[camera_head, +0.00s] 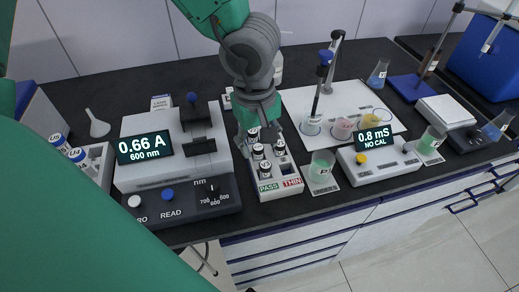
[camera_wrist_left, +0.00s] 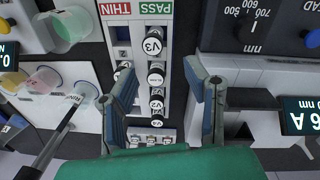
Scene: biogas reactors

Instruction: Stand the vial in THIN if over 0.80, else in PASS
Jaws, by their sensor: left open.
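The vial rack (camera_head: 287,194) stands in front of me, with a green PASS label (camera_head: 269,187) and a red THIN label (camera_head: 292,182) at its near end. Several black-capped vials stand in the PASS column; the one nearest the label reads V3 (camera_wrist_left: 153,44). Another vial (camera_head: 279,147) stands in the THIN column. The spectrophotometer display (camera_head: 145,146) reads 0.66 A at 600 nm. My left gripper (camera_wrist_left: 160,72) is open above the rack, its fingers either side of the PASS column. It hides the rack's far end in the head view. My right gripper is not in view.
Left of the spectrophotometer, a grey rack (camera_head: 101,166) holds vials with white-and-blue caps. Right of the vial rack are a beaker of green liquid (camera_head: 321,166) and a meter (camera_head: 372,139) reading 0.8 mS, NO CAL. A funnel (camera_head: 97,124) lies at the back left.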

